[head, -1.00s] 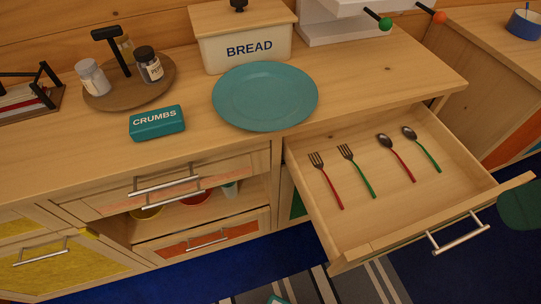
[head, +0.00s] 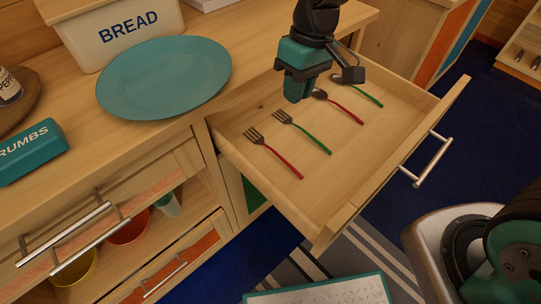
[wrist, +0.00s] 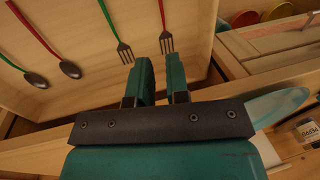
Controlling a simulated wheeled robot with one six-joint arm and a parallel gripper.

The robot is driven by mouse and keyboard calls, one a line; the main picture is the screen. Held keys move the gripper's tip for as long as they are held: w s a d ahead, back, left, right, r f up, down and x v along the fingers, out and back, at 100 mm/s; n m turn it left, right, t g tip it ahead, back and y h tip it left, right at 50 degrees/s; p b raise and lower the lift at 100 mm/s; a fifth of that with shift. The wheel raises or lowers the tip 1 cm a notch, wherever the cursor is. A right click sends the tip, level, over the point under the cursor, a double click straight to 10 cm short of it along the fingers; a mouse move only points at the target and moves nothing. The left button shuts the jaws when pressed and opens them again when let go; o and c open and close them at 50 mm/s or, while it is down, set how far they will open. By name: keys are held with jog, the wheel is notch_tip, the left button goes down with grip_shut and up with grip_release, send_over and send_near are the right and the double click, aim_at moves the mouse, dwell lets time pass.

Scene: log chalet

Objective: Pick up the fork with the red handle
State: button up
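The fork with the red handle (head: 274,154) lies in the open drawer, at the left end of the row of cutlery. It also shows in the wrist view (wrist: 166,38), beyond my right fingertip. A fork with a green handle (head: 303,132) lies beside it, also in the wrist view (wrist: 123,48). My gripper (head: 295,92) hangs over the back part of the drawer, above the cutlery. In the wrist view my two fingers (wrist: 160,68) are apart with nothing between them; the gripper is open and empty, and touches neither fork.
A red-handled spoon (head: 340,106) and a green-handled spoon (head: 360,90) lie to the right in the drawer (head: 345,205). A teal plate (head: 165,80), a bread box (head: 120,32) and a crumbs box (head: 28,152) stand on the counter. The drawer's front is clear.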

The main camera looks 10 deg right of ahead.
jog(key=b, duration=0.1)
send_over(279, 155)
jog(key=d, duration=0.2)
jog(key=f, duration=1)
jog(key=shift+w+a+f, duration=0.15)
jog(key=shift+w+f, duration=0.05)
jog(key=shift+w, duration=0.05)
jog(key=f, duration=0.3)
jog(key=a+f+b, duration=0.1)
jog(key=f, duration=0.2)
jog(key=shift+s+a+f, duration=0.15)
jog(key=shift+s+a, duration=0.05)
grip_shut()
